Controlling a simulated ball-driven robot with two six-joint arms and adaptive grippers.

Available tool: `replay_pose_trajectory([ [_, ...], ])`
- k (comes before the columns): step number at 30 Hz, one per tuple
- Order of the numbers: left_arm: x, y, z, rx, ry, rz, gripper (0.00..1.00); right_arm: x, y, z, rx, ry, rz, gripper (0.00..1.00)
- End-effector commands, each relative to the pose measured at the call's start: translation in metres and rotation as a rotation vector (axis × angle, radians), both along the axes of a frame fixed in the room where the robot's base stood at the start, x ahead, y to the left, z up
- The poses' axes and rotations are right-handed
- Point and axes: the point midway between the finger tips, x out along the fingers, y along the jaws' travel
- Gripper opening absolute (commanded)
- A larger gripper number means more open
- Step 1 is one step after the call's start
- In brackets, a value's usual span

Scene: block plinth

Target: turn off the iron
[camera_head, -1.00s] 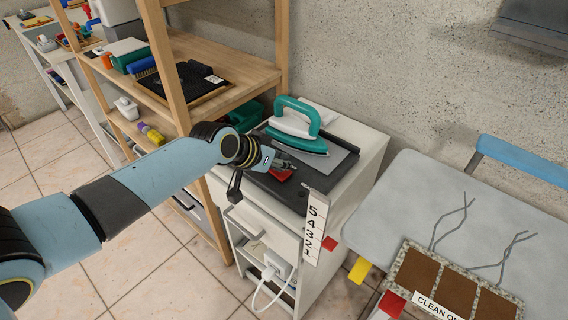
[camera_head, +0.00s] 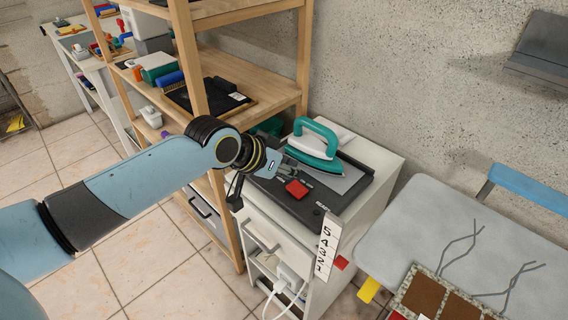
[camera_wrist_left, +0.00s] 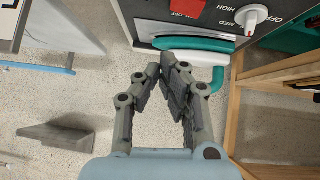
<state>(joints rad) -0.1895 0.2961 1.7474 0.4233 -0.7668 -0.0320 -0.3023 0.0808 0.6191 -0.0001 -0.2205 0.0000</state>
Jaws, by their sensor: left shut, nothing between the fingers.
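The iron (camera_head: 316,145), teal and white, rests flat on a dark station (camera_head: 352,188) on top of a white cabinet. A red switch (camera_head: 296,188) sits on the station's near part, in front of the iron. In the left wrist view the red switch (camera_wrist_left: 187,8) is at the top edge, cut off, with an ON/OFF label. I cannot tell its position. A white knob (camera_wrist_left: 250,18) with a red mark is beside it, among OFF, MED and HIGH labels. My left gripper (camera_head: 287,174) is shut and empty, just behind and left of the switch. My right gripper is not in view.
A wooden shelf (camera_head: 235,61) with a dark tray and brushes stands left of the cabinet. A grey table (camera_head: 430,225) is at the right. A numbered strip (camera_head: 327,245) hangs at the cabinet's front corner. A white plug and cord (camera_head: 285,285) show below.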

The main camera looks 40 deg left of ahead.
Motion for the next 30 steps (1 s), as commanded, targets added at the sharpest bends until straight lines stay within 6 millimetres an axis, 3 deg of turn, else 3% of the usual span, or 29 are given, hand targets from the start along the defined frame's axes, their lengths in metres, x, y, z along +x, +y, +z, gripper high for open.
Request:
replay_pose_trajectory([
  [9, -0.021, -0.003, 0.020, -0.001, 0.000, 0.001, 0.00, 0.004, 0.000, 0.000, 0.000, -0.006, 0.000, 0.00],
  [25, -0.021, -0.003, 0.020, -0.001, 0.000, 0.001, 0.00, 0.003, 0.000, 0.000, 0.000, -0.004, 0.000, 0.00],
  [28, -0.023, -0.001, 0.010, 0.002, 0.009, 0.006, 0.00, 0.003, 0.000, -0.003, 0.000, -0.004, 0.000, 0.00],
  [30, -0.027, 0.004, -0.013, 0.009, 0.031, 0.021, 0.00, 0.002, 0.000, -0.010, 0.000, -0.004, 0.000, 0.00],
])
